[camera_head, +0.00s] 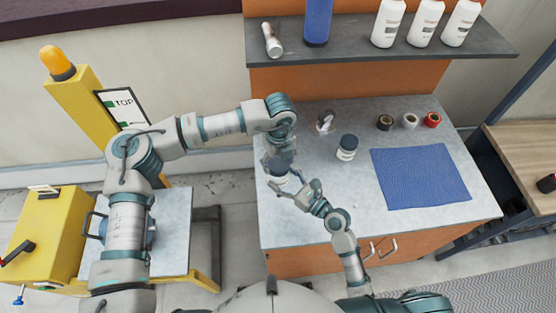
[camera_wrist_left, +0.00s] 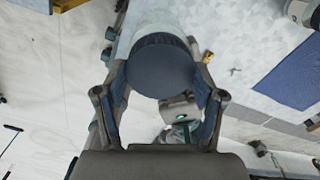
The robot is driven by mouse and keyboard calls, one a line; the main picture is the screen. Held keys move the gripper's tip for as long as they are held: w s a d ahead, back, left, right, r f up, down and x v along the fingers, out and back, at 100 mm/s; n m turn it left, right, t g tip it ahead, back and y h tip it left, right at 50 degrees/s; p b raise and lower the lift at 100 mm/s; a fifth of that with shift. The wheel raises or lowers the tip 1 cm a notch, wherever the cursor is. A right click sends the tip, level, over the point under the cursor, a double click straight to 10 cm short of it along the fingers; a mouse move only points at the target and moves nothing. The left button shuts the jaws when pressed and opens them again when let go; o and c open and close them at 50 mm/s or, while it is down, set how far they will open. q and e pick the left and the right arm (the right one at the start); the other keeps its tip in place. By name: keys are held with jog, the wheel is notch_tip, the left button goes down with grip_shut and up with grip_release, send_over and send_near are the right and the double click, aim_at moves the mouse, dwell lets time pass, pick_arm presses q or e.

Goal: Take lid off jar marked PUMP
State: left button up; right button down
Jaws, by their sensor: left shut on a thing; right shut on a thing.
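A white jar with a dark lid (camera_wrist_left: 160,65) is between my two grippers over the left part of the worktop. Its pale body (camera_wrist_left: 158,20) shows behind the lid in the left wrist view. My left gripper (camera_head: 279,158) comes from above and is shut on the lid, with a finger on each side. My right gripper (camera_head: 297,188) comes from the lower right and is shut on the jar's body (camera_head: 278,178). A second white jar (camera_head: 347,148) with a dark lid stands on the worktop to the right. I cannot read either jar's label.
A shelf (camera_head: 350,41) with white bottles is above. A yellow machine (camera_head: 45,235) is at left.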

pick_arm(q)
jog(key=shift+f+n, duration=0.1)
jog(key=shift+n, duration=1.1)
jog(key=shift+s, duration=0.1)
jog(key=shift+s+r, duration=0.1)
jog(key=shift+r, duration=0.2)
jog(key=shift+d+r, duration=0.1)
jog(key=shift+r, duration=0.9)
jog(key=shift+r, duration=0.1)
